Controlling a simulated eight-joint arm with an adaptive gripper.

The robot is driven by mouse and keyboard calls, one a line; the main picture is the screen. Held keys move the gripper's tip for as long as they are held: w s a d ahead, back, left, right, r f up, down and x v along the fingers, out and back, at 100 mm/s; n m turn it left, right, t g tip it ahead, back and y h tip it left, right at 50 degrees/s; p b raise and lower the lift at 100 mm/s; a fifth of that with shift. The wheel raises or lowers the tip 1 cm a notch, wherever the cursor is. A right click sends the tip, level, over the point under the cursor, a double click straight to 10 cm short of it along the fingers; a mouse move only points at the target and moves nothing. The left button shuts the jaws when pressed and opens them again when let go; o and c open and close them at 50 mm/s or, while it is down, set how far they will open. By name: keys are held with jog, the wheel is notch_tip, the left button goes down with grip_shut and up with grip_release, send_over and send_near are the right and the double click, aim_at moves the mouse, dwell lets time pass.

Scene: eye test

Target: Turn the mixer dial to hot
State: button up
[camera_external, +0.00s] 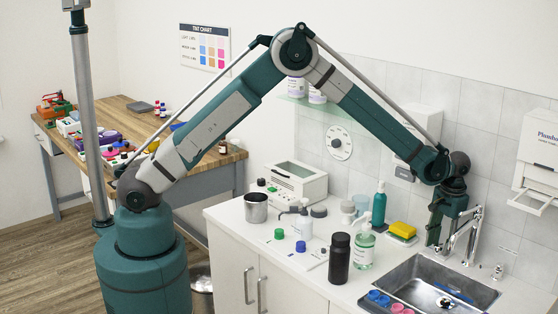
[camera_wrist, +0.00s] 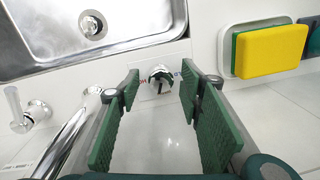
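A small chrome mixer dial (camera_wrist: 161,75) sits on a white plate, between the sink and the bottom of the wrist view. Red lettering, partly covered and seemingly HOT, is at its left, and blue lettering at its right. A dark mark shows on the dial; its exact direction is too small to tell. My gripper (camera_wrist: 159,88) is open, one green finger on each side of the dial with gaps between. In the external view my gripper (camera_external: 437,245) points down behind the sink, left of the chrome faucet (camera_external: 466,238); the dial is hidden there.
The steel sink (camera_external: 405,267) lies in front of my gripper. The faucet's curved pipe (camera_wrist: 68,135) is close at the left finger. A yellow sponge (camera_wrist: 270,52) on a tray is at the right. A small chrome tap (camera_wrist: 18,112) stands far left. A tiled wall is behind.

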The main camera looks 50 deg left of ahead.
jog(key=shift+f, duration=0.1)
jog(key=c, duration=0.9)
jog(key=shift+m, duration=0.3)
jog(key=m+b, duration=0.2)
jog(key=m, duration=0.2)
jog(key=shift+f+b, duration=0.1)
jog(key=shift+b, duration=0.25)
jog(key=shift+m+b, duration=0.85)
jog(key=shift+m, duration=1.35)
jog(key=o, duration=0.9)
